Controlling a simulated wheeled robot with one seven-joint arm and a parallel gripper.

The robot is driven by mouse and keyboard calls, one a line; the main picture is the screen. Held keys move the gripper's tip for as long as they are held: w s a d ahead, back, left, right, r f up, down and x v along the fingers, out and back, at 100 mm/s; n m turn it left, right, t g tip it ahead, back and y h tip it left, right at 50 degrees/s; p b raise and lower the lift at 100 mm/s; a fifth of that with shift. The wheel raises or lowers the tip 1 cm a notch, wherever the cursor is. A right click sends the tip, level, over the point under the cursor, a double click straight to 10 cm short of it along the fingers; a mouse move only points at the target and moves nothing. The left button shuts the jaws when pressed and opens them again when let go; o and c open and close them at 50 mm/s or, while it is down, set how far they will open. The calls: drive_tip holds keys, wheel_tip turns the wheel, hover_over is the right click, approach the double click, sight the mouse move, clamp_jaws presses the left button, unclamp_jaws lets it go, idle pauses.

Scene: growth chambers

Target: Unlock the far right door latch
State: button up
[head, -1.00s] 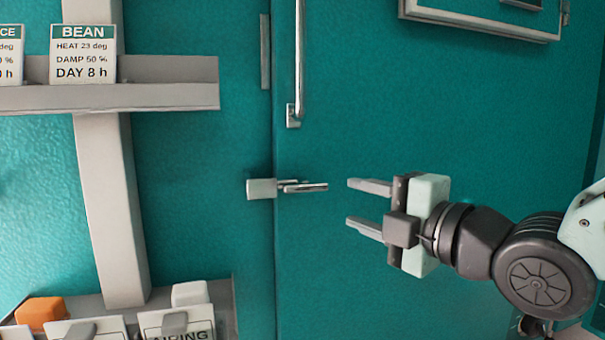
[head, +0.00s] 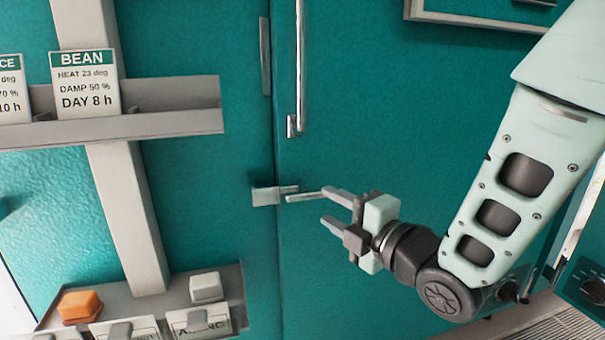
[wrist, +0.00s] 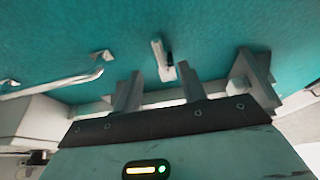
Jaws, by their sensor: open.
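The door latch is a pale block (head: 266,196) at the seam of the teal door, with a slim metal lever (head: 303,197) reaching right from it. In the wrist view a pale metal piece that looks like the latch (wrist: 162,60) shows just beyond and between the fingertips. My gripper (head: 328,206) is open and empty, with its fingers pointing left at the lever. Its upper fingertip is very close to the lever's free end; I cannot tell if they touch. The open fingers also show in the wrist view (wrist: 158,85).
A long vertical door handle (head: 300,70) is above the latch. Left of the seam are a shelf (head: 170,98) with a BEAN card (head: 85,85) and a lower panel with an orange block (head: 80,306) and a white block (head: 206,288). A knob panel (head: 590,285) is at lower right.

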sight(312, 198)
drive_tip(key=shift+w+r+p, duration=0.15)
drive_tip(key=shift+r+p, duration=0.05)
drive_tip(key=shift+p, duration=0.85)
drive_tip(key=x, duration=0.4)
drive_tip(key=p+x, duration=0.1)
drive_tip(key=x, duration=0.3)
drive_tip(key=shift+w+a+f, duration=0.25)
drive_tip(key=shift+a, duration=0.1)
clamp_jaws()
